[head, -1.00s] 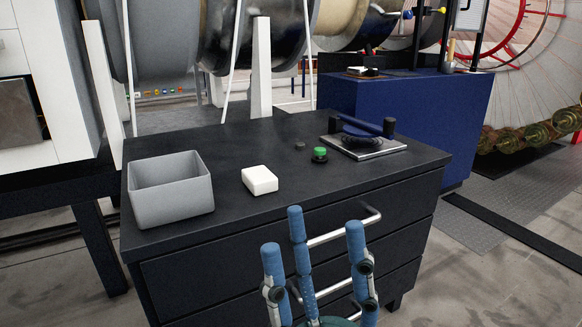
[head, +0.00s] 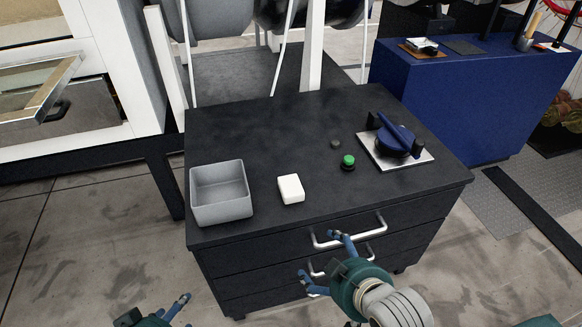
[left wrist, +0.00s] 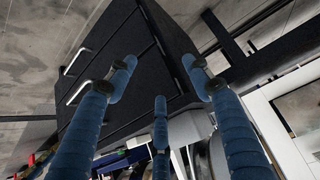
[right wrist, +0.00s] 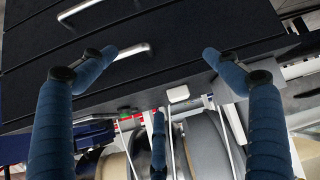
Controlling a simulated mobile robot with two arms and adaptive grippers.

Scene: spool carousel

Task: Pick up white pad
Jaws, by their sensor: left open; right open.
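The white pad (head: 291,189) is a small white block with rounded edges. It lies on the black cabinet top (head: 270,135), just right of the grey bin (head: 221,192). In the right wrist view the pad (right wrist: 178,94) shows beyond the cabinet edge, between my fingers. My right gripper (head: 322,262) is open and empty, in front of the drawers and below the top, apart from the pad. My left gripper (head: 178,308) is at the bottom edge of the head view, only partly in view; the left wrist view shows its fingers (left wrist: 160,90) spread and empty.
A green button (head: 348,161) and a blue-handled device on a metal plate (head: 396,152) stand right of the pad. Drawer handles (head: 347,232) stick out at the cabinet's front. A blue cabinet (head: 470,95) stands at the right. The top behind the pad is clear.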

